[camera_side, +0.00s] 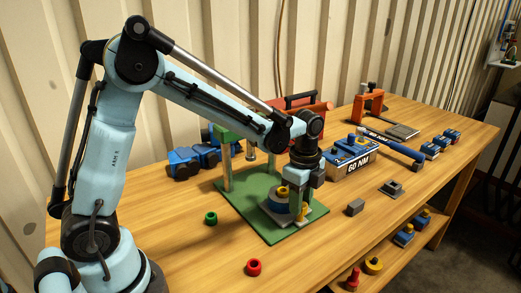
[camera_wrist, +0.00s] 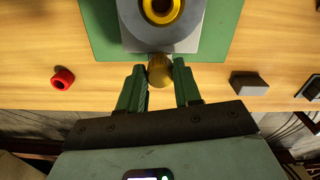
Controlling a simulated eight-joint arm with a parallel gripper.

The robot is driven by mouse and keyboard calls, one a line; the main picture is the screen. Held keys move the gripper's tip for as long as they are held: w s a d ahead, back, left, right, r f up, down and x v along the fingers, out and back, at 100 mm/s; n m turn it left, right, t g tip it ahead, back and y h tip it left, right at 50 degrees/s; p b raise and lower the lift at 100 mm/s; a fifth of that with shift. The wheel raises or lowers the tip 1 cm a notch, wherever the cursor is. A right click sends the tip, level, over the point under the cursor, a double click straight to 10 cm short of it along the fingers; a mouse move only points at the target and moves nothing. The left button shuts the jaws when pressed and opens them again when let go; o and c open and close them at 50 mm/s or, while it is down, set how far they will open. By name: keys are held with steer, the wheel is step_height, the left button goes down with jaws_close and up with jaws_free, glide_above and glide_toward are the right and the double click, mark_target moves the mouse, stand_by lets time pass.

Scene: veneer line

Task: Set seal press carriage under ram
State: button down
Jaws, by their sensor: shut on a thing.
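The seal press is a green stand with a green base plate (camera_side: 248,222), posts and a green head (camera_side: 222,137). Its ram (camera_side: 250,156) hangs from the head, partly hidden behind my arm. The carriage (camera_side: 275,214) sits on the base plate toward its front right, bearing a round blue and grey part with a yellow ring (camera_wrist: 161,10) in its middle. The carriage also shows at the top of the wrist view (camera_wrist: 190,46). My gripper (camera_wrist: 159,74) is shut on the carriage's brass knob (camera_wrist: 160,72), one green finger on each side.
A red ring (camera_side: 254,267), a green ring (camera_side: 211,218) and a grey block (camera_side: 355,207) lie around the base plate. A box marked 60 NM (camera_side: 350,166) and a blue-handled tool (camera_side: 392,146) lie to the right.

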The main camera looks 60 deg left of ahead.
mark_target(281, 188)
steer(key=a, duration=0.7)
steer(key=shift+a, duration=0.3)
steer(key=c, duration=0.8)
jaws_free()
step_height(281, 188, up, 12)
steer(key=shift+r, duration=0.1)
